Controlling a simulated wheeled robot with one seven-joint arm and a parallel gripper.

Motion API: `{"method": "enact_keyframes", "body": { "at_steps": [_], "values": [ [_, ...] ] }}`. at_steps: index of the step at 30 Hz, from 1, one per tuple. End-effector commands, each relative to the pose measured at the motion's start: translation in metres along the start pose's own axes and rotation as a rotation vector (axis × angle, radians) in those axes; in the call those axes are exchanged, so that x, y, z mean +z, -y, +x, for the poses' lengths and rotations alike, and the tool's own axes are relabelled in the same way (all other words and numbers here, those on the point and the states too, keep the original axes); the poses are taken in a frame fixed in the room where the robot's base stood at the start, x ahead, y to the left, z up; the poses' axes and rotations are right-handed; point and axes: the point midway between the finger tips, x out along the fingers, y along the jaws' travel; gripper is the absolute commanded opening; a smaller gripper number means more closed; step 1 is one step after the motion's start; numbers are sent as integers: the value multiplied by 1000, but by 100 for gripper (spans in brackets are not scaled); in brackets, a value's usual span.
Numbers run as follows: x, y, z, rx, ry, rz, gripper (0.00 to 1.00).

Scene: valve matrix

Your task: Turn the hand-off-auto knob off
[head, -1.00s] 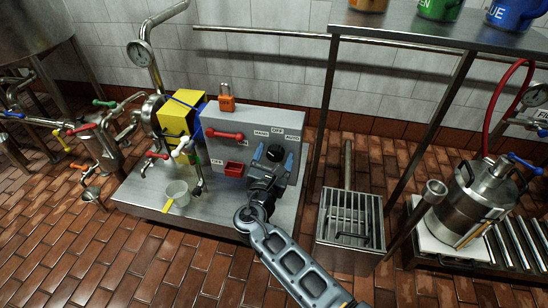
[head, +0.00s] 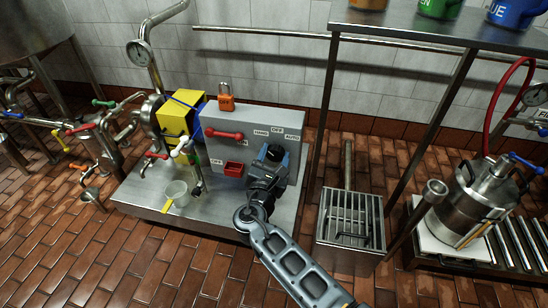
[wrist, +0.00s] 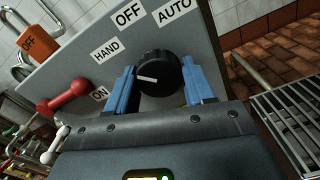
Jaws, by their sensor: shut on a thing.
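The black hand-off-auto knob (wrist: 158,73) is on the grey panel (head: 237,125), below the labels HAND (wrist: 107,50), OFF (wrist: 128,14) and AUTO (wrist: 174,10). Its white pointer line points left in the wrist view, toward the HAND side and away from OFF. My gripper (wrist: 160,86) has one blue finger on each side of the knob and is shut on it. In the head view my gripper (head: 268,166) is up against the panel and partly covers the knob (head: 275,152).
A red lever (head: 224,134) and an orange padlock (head: 226,98) are on the panel to the left. A metal grate box (head: 350,215) and a shelf post stand to the right.

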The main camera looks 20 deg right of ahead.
Motion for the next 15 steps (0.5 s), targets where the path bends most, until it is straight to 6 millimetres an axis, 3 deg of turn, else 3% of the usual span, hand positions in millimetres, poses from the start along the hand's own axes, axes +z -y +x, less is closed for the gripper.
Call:
{"method": "enact_keyframes", "body": {
  "at_steps": [15],
  "values": [
    [-5, 0, -1, 1, -1, 422, 22]
  ]
}}
